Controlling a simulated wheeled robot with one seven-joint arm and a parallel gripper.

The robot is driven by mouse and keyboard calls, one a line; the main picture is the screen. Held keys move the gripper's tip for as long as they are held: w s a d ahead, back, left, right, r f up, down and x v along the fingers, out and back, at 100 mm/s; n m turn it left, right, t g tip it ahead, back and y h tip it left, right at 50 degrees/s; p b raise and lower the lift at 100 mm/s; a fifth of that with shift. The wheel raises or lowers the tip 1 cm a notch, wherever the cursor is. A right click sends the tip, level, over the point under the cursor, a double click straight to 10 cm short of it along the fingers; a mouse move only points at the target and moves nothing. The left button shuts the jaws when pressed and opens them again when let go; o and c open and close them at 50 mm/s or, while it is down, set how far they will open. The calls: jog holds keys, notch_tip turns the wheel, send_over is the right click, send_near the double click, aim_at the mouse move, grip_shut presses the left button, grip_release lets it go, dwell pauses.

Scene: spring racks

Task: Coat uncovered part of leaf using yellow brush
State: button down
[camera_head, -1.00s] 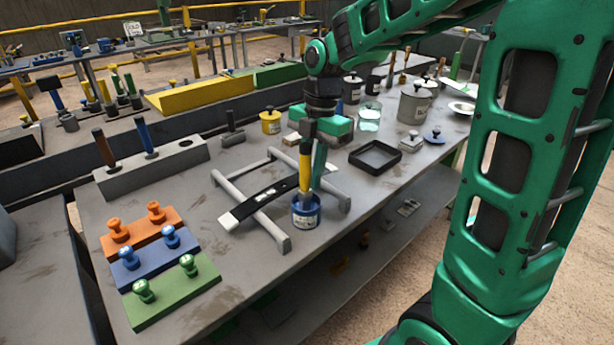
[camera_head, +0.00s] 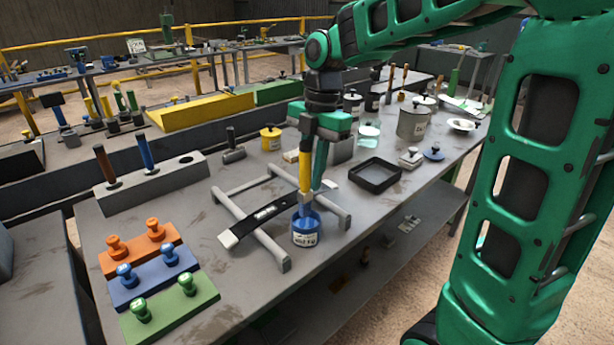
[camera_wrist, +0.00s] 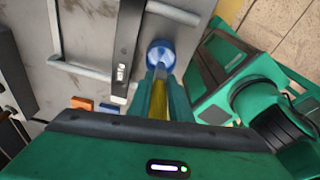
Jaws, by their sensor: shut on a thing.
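My gripper (camera_head: 318,172) is shut on the yellow brush (camera_head: 305,168) and holds it upright, head down, over the blue pot (camera_head: 304,240). A blue part shows between the yellow handle and the pot; whether the tip is inside the pot I cannot tell. The leaf (camera_head: 262,213) is a long strip across the two bars of a grey rack (camera_head: 270,250), left of the brush. Most of the leaf is black; its near left end is bare and pale. In the wrist view the brush (camera_wrist: 160,98) points at the blue pot (camera_wrist: 161,48), beside the leaf (camera_wrist: 126,45).
Orange, blue and green blocks with knobs (camera_head: 165,300) stand front left. A grey holder (camera_head: 155,183) with two upright handles is behind them. A black tray (camera_head: 375,175) and tins (camera_head: 412,122) are to the right. The table's front edge runs close to the pot.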

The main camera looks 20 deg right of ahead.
jog(key=shift+r, duration=0.15)
notch_tip(320, 180, up, 4)
jog(key=shift+f, duration=0.15)
dwell(0.6)
jog(key=shift+s, duration=0.15)
